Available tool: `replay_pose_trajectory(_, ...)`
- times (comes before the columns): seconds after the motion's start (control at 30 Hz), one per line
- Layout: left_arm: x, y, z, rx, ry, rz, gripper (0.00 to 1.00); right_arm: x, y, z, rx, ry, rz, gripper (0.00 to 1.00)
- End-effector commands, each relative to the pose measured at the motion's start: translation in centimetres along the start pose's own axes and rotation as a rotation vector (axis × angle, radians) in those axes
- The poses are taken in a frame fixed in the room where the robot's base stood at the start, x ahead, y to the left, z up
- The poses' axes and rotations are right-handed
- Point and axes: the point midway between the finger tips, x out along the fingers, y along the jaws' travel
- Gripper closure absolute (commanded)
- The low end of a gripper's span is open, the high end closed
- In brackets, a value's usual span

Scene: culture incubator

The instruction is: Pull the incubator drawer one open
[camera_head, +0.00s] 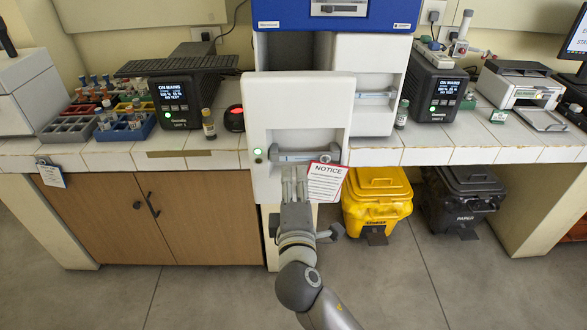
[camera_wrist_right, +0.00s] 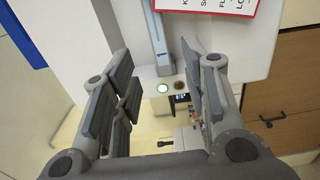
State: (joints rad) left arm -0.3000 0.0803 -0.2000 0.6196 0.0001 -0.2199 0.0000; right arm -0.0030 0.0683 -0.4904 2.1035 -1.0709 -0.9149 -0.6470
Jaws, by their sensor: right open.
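The incubator (camera_head: 335,20) has a blue top and white fronts. One white drawer front (camera_head: 262,112) stands forward of the rest, with the drawer appearing pulled out over the floor. Its grey bar handle (camera_head: 305,156) runs across its lower part, with a green light (camera_head: 258,150) to the left. A second grey handle (camera_head: 376,95) is on the white front set farther back at right. My right gripper (camera_head: 293,174) is open just below the forward handle. In the wrist view, the handle (camera_wrist_right: 160,42) lies beyond the open, empty fingers (camera_wrist_right: 157,80). My left gripper is not in view.
A notice sheet (camera_head: 325,182) hangs at the forward drawer's lower right. A yellow bin (camera_head: 377,198) and a black bin (camera_head: 465,195) stand below the bench at right. A wooden cabinet (camera_head: 150,215) is at left. The floor in front is clear.

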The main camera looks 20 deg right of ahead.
Motion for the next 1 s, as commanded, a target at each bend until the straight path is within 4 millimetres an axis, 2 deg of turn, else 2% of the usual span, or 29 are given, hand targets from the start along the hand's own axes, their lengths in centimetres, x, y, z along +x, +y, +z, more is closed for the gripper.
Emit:
replay_pose_trajectory(0.1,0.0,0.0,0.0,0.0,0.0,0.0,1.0,-1.7,-0.1,0.0,0.0,0.0,-0.002,0.59)
replay_pose_trajectory(0.27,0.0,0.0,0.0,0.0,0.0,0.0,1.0,-2.7,0.0,0.0,0.0,0.0,0.0,0.59)
replay_pose_trajectory(0.8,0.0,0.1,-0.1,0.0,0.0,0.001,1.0,-2.8,-0.2,-0.1,0.0,0.001,-0.003,0.59)
replay_pose_trajectory(0.87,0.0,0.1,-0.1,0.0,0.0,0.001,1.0,-2.7,-1.0,-0.2,-0.001,0.008,-0.018,0.59)
replay_pose_trajectory(0.93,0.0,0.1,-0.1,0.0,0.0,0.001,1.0,-2.3,-3.1,-0.7,0.001,0.024,-0.057,0.59)
replay_pose_trajectory(0.97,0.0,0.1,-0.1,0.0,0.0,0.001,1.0,-2.2,-4.5,-1.0,0.003,0.034,-0.083,0.59)
replay_pose_trajectory(1.0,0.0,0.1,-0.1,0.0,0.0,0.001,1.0,-1.9,-6.7,-1.3,0.007,0.048,-0.125,0.59)
